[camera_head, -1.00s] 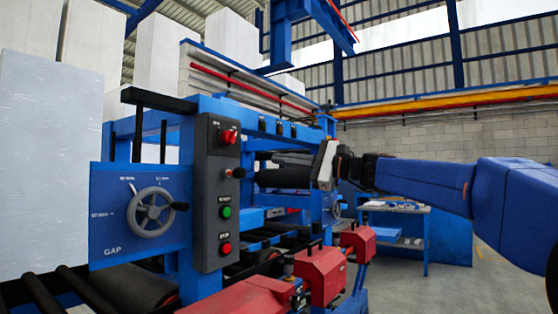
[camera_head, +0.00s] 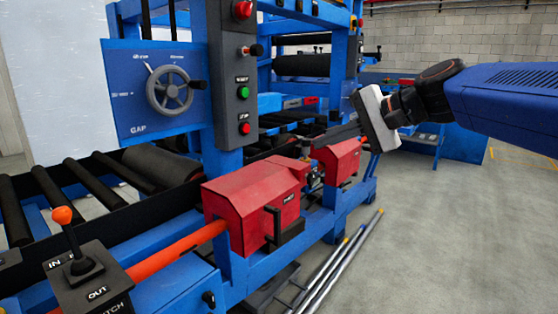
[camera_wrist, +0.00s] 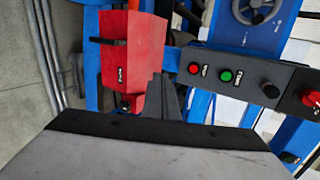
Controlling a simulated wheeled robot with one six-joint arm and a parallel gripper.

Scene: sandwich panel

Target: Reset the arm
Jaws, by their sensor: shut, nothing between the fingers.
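My arm reaches in from the right in the head view, with a blue link and a dark wrist. My gripper (camera_head: 340,133) is at its end, behind a pale plate-like body, pointing left toward the blue machine. Its narrow dark fingers also show in the wrist view (camera_wrist: 163,98), closed together with nothing between them. They stand in front of a red box-shaped housing (camera_wrist: 133,50) in that view. Contact with the machine cannot be made out. The grey control panel (camera_head: 232,75), with red and green buttons, is left of my gripper in the head view.
A handwheel (camera_head: 170,91) sits on the blue GAP plate. A lever with an orange knob (camera_head: 62,215) stands at lower left. Red housings (camera_head: 255,200) line the machine's front. Long metal bars (camera_head: 335,265) lie on the floor. Open floor (camera_head: 460,240) extends to the right.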

